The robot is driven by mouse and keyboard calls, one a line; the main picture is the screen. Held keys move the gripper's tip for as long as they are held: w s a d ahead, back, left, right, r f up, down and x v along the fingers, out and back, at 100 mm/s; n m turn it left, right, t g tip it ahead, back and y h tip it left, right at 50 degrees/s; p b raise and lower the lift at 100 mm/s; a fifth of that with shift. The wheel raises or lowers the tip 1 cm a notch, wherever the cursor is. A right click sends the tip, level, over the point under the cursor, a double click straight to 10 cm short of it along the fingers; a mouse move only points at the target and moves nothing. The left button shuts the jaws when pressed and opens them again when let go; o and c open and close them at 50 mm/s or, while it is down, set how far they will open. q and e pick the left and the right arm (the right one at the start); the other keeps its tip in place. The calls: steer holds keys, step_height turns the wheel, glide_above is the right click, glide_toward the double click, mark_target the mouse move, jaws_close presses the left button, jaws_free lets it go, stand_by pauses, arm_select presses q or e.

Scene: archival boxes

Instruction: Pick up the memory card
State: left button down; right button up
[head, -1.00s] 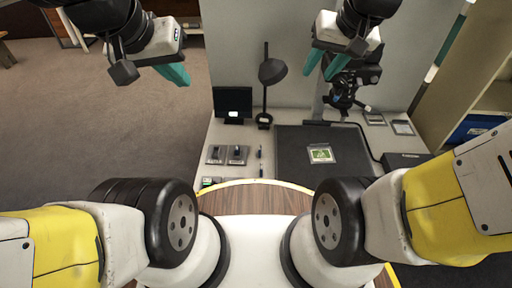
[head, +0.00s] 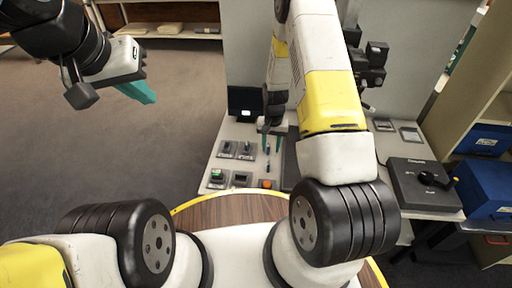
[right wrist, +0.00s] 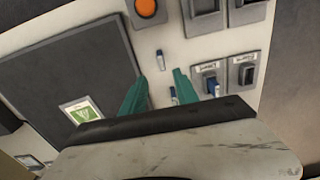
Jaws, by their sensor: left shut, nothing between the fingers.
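Two small blue-and-white pieces lie on the grey desk in the right wrist view, one (right wrist: 160,59) beyond my right gripper and one (right wrist: 173,96) between its fingers. Either may be the memory card; they are too small to tell. My right gripper (right wrist: 160,84) is open with teal fingers above the desk and holds nothing visible. It also shows in the head view (head: 271,146), partly hidden by my arm. My left gripper (head: 143,92) is shut and empty, high at the left and away from the desk.
A dark mat (right wrist: 70,65) carries a card with a green picture (right wrist: 82,110). Switch-like devices (right wrist: 210,78) and an orange button (right wrist: 146,8) sit beside the pieces. In the head view are a small monitor (head: 244,102) and a black control box (head: 425,185) at the right.

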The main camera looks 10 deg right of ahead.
mark_target(269, 162)
steer(key=f, duration=1)
steer(key=shift+a+f, duration=0.15)
steer(key=shift+a, duration=0.1)
jaws_close()
